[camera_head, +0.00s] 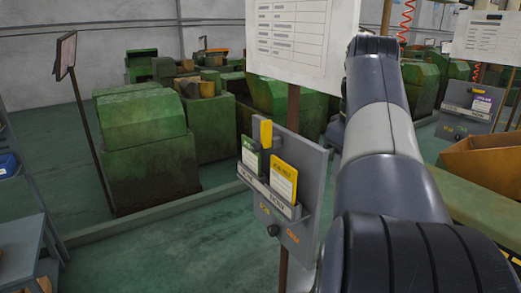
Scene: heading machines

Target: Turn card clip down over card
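A grey card board (311,165) stands on a brown post in the middle of the view. A small yellow clip (266,132) stands upright near its upper left, above and between two cards. A green-and-white card (250,158) is at the left and a yellow-and-white card (283,181) at the right. Both stand side by side in a grey ledge holder (268,195) with labels on its front. The yellow clip does not cover the face of the yellow-and-white card. My arm passes to the right of the board; my gripper does not show.
A white printed sheet (301,40) hangs above the board. Green machines (150,150) stand behind and to the left. A second card board (470,105) stands at the right, near a brown bin (485,165). A shelf (22,245) is at the lower left. Floor between shelf and board is clear.

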